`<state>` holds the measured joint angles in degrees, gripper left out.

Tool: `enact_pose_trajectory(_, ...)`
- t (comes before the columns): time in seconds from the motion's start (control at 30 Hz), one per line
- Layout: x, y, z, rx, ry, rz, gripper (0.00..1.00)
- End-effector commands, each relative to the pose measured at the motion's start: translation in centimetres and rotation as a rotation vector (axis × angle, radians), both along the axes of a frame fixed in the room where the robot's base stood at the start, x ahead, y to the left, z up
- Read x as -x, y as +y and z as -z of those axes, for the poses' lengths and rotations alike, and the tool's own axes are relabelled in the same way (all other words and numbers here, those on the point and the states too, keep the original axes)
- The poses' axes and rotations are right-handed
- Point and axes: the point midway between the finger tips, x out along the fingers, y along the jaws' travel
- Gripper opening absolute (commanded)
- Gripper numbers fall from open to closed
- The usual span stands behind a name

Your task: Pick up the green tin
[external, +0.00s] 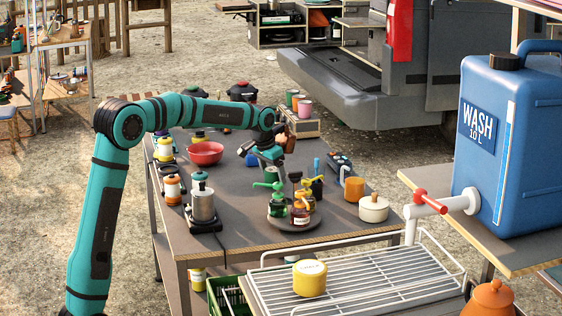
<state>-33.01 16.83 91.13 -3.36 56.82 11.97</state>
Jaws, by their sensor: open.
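A small green tin (271,175) stands on the grey table (235,218), near its middle. My gripper (268,158) is open, just above and around the top of the green tin in the picture. Its fingers partly hide the tin's upper part. I cannot tell from this one view whether the fingers touch it.
A dark round stand (294,222) with several pump bottles is just in front. A red bowl (205,153) and a metal flask (203,203) are to the left. An orange mug (354,189) and a cream lidded pot (373,208) are to the right.

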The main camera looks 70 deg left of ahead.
Motion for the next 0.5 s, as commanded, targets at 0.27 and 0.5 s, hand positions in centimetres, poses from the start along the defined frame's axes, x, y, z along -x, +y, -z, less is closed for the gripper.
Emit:
enact_pose_trajectory(0.27, -0.47, 0.18, 1.64, -0.001, -0.002, 0.0, 0.78)
enact_pose_trajectory(0.5, -0.45, 0.19, 1.62, -0.001, -0.002, 0.0, 0.5)
